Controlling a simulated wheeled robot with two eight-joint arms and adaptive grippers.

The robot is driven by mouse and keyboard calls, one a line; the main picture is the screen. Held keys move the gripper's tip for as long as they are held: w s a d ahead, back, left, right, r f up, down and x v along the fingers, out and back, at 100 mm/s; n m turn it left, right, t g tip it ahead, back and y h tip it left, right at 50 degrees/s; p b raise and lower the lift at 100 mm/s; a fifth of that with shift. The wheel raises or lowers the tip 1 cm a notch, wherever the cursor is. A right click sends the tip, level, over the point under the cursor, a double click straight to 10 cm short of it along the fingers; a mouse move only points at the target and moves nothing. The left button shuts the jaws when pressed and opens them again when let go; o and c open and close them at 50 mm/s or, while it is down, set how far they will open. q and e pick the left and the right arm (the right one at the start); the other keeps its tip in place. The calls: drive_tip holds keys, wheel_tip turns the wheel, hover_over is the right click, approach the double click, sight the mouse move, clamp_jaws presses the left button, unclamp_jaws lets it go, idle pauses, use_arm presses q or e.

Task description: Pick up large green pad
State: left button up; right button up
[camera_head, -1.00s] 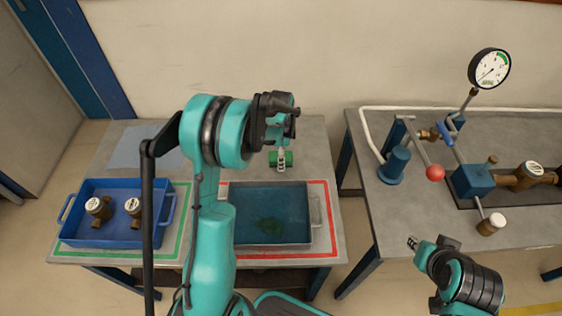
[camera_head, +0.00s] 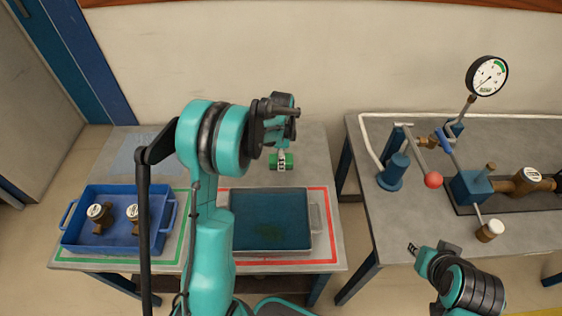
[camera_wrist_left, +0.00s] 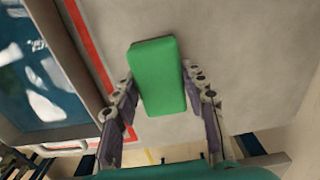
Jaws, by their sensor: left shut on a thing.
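The green pad (camera_head: 287,162) is a small block behind the grey tray with dark blue-green inside in the head view. In the left wrist view, the pad (camera_wrist_left: 157,70) is a bright green rectangular block between the two fingers. My left gripper (camera_head: 281,154) points down over the pad and is shut on it. The fingers also show on both sides of it in the left wrist view (camera_wrist_left: 160,85). Whether the pad touches the table is hard to tell. My right gripper (camera_head: 419,250) is at the lower right, near the right table's front edge, apart from the pad.
The tray (camera_head: 317,222) stands inside a red outline. A blue tray (camera_head: 118,240) with two brass meters stands inside a green outline. The right table (camera_head: 420,210) carries a test rig with a gauge (camera_head: 487,76) and a red-knobbed lever (camera_head: 433,180).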

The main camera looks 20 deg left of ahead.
use_arm(q)
wheel_tip(320, 180, up, 2)
drive_tip(key=shift+r+p, duration=0.2)
drive_tip(key=shift+p, duration=0.15)
drive_tip(key=s+d+r+p, duration=0.1)
drive_tip(key=d+r+p, duration=0.1)
drive_tip(key=d+r, duration=0.4)
drive_tip(key=d, duration=0.5)
drive_tip(key=shift+d+p, duration=0.3)
drive_tip(key=shift+p, duration=0.05)
drive_tip(key=shift+r, duration=0.1)
